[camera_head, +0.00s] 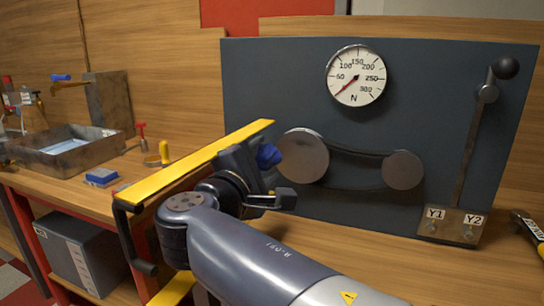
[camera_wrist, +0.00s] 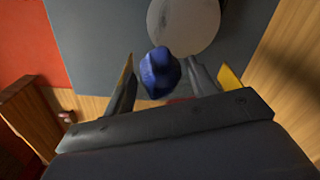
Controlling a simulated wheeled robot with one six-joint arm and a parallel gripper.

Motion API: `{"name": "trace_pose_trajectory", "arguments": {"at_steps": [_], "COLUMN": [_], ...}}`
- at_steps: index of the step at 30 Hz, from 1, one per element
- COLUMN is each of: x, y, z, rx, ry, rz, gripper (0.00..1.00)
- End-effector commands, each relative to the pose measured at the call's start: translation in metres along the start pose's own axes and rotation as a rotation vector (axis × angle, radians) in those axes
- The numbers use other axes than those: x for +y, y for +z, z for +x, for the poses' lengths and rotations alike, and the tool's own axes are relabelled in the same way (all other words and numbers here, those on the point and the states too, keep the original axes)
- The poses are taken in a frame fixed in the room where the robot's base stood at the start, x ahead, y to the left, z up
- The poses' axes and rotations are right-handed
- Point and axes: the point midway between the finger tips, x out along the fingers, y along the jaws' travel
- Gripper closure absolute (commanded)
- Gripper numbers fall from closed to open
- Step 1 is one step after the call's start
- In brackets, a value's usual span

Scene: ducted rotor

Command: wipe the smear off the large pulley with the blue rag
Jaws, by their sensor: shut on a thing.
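The large pulley (camera_head: 303,157) is a pale grey disc on the dark panel, left of a smaller pulley. It also shows at the top of the wrist view (camera_wrist: 185,22). I cannot make out a smear on it in either view. My gripper (camera_head: 274,172) is shut on the blue rag (camera_head: 268,155), at the pulley's left side. In the wrist view the bunched rag (camera_wrist: 160,72) sits between the fingers and overlaps the pulley's lower left edge. I cannot tell whether the rag touches the pulley. My arm hides part of the bench below.
The dark panel (camera_head: 250,75) carries a round gauge (camera_head: 356,76), the small pulley (camera_head: 403,170) and a lever (camera_head: 472,130) at the right. A long yellow bar (camera_head: 190,165) lies close to my gripper. A metal tray (camera_head: 65,150) and a blue block (camera_head: 101,177) are on the left bench.

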Motion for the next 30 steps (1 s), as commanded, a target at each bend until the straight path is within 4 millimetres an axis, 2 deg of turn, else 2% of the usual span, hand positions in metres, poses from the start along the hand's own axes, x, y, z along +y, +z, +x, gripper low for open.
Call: {"name": "trace_pose_trajectory", "arguments": {"at_steps": [8, 21, 30], "x": [0.0, 0.0, 0.0], "y": [0.0, 0.001, 0.001], "z": [0.005, 0.051, 0.069], "rx": [-0.001, -0.003, 0.0], "ry": [0.0, -0.001, 0.0], "rz": [0.0, -0.001, 0.0], "gripper": [0.64, 0.64, 0.64]}}
